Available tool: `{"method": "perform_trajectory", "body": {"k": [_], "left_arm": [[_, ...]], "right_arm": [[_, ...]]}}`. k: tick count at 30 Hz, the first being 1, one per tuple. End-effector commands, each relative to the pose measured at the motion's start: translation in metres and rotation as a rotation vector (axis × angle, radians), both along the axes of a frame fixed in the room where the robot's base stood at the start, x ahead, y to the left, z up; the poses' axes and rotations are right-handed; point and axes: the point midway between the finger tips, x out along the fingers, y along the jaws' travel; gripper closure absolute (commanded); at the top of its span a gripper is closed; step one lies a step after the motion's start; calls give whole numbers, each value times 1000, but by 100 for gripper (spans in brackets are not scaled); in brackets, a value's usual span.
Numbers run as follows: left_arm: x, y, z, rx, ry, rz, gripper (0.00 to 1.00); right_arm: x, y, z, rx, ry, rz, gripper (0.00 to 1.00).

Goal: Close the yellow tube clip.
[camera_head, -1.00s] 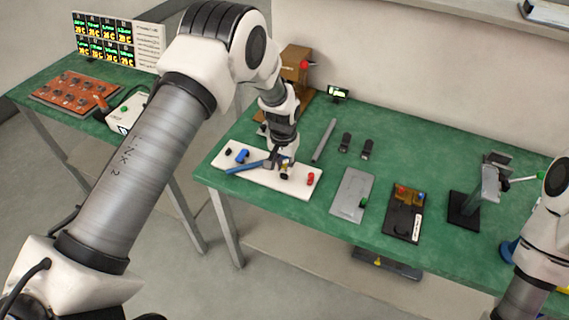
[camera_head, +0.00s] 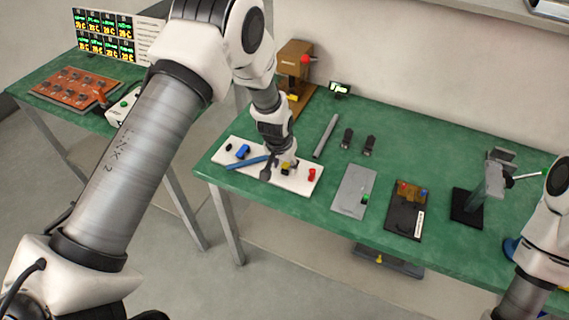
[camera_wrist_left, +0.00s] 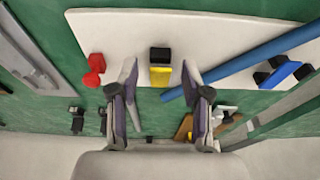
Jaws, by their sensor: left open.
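The yellow tube clip (camera_wrist_left: 161,75), with a black block at one end, sits on the white board (camera_wrist_left: 235,35). It shows between my left gripper's fingers (camera_wrist_left: 159,98) in the left wrist view, with a gap on each side. In the head view my left gripper (camera_head: 279,168) points down over the white board (camera_head: 301,188), open and partly covering the small yellow clip (camera_head: 285,170). I cannot tell whether the clip's lever is up or down. My right gripper is out of view.
A blue tube (camera_wrist_left: 258,55) lies on the board beside the yellow clip. A red clip (camera_wrist_left: 95,70) and a blue clip (camera_wrist_left: 280,72) flank it. A grey plate (camera_head: 352,190), a dark fixture (camera_head: 406,222) and a grey rod (camera_head: 326,136) lie on the green table.

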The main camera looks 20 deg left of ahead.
Motion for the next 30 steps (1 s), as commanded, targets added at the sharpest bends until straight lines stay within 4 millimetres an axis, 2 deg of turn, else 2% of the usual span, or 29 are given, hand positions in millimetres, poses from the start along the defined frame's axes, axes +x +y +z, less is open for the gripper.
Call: {"method": "perform_trajectory", "body": {"k": [5,12,16,21,30], "left_arm": [[-4,0,21,0,-2,0,52],[-19,1,80,0,-4,0,52],[-25,1,104,0,-2,0,52],[-29,1,115,0,0,0,52],[-29,1,115,0,1,0,52]], "right_arm": [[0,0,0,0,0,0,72],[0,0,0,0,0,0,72],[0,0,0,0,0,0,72],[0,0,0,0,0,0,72],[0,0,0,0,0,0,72]]}}
